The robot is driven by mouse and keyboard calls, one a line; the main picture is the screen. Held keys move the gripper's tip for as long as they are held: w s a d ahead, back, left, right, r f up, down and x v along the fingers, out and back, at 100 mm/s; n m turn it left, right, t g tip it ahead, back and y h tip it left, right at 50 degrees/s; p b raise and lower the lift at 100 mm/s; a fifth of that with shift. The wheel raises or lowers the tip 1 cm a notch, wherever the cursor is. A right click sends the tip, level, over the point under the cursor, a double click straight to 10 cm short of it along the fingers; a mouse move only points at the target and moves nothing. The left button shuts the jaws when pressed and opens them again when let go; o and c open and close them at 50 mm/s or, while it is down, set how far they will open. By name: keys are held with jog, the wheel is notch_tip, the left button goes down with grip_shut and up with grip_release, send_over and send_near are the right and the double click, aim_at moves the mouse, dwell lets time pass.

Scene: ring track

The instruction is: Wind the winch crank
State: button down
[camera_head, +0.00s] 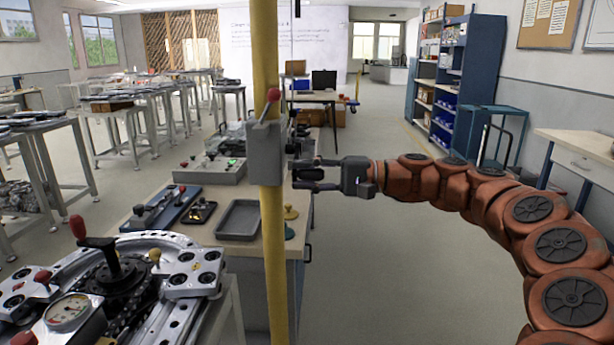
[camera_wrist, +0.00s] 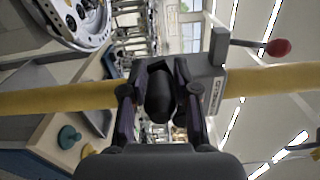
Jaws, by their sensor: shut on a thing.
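The grey winch box (camera_head: 264,152) is fixed to an upright yellow post (camera_head: 270,235). A lever with a red knob (camera_head: 273,95) tilts up from its top; in the wrist view it sticks out at upper right (camera_wrist: 278,47). A black rounded crank grip (camera_wrist: 160,100) shows between the fingers in the wrist view. My gripper (camera_head: 302,174) reaches in from the right, beside the box. Its two fingers (camera_wrist: 159,78) are shut on the black grip. The crank's arm is mostly hidden behind the grip and fingers.
A workbench (camera_head: 150,222) with a grey tray (camera_head: 239,219) and control boxes stands behind the post. A round metal mechanism (camera_head: 120,285) with red knobs is at the lower left. A blue shelf (camera_head: 445,85) stands at the back right. The floor right of the bench is open.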

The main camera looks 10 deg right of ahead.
jog(key=shift+w+f, duration=0.15)
jog(key=shift+f, duration=0.05)
jog(key=c, duration=1.1)
grip_release()
jog(key=shift+w+f, duration=0.1)
jog(key=shift+w, duration=0.05)
jog(key=shift+o, duration=0.8)
jog(key=shift+d, duration=0.1)
jog(key=s+d, duration=0.2)
jog(key=d, duration=0.9)
jog(key=shift+s+d, duration=0.15)
jog(key=shift+d, duration=0.2)
